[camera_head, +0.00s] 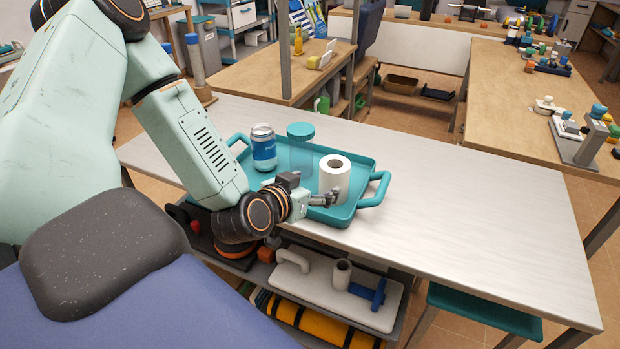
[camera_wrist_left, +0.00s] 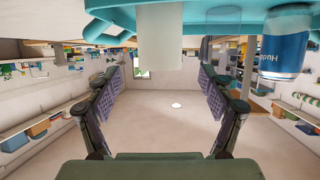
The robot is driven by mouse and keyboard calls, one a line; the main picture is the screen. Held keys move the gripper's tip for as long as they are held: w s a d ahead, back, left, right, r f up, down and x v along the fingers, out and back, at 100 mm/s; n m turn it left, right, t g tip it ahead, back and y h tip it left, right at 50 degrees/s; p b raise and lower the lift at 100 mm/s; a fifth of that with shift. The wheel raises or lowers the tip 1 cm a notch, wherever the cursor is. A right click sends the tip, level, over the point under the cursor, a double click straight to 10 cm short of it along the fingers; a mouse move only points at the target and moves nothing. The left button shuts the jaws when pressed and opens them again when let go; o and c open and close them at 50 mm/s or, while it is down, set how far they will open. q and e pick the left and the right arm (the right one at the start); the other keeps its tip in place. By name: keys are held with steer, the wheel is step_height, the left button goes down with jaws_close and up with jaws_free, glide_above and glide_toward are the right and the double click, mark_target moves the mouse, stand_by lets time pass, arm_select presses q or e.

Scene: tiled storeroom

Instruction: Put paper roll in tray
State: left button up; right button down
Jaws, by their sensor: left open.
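The white paper roll (camera_head: 334,178) stands upright in the teal tray (camera_head: 345,213), at its right part. In the left wrist view the paper roll (camera_wrist_left: 160,38) shows ahead of the open jaws, with the tray (camera_wrist_left: 120,14) along the top edge. My left gripper (camera_head: 328,198) is at the tray's near side, just in front of the roll. In the left wrist view its two fingers (camera_wrist_left: 160,95) are wide apart with nothing between them. My right gripper is not in view.
A blue can (camera_head: 263,148) and a clear jar with a teal lid (camera_head: 301,140) stand in the tray behind the roll. The white table (camera_head: 470,220) is bare to the right. A shelf below holds a white board (camera_head: 350,295) with parts.

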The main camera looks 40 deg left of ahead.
mark_target(335, 175)
arm_select(q)
steer(key=shift+v, duration=0.8)
steer(key=b+x, duration=0.4)
steer(key=x, duration=0.7)
steer(key=shift+w+a+f+b, duration=0.1)
steer(key=shift+w+f+b, duration=0.15)
steer(key=shift+b, duration=0.15)
steer(key=shift+w+f, duration=0.2)
steer(key=shift+w, duration=0.05)
steer(key=shift+r, duration=0.3)
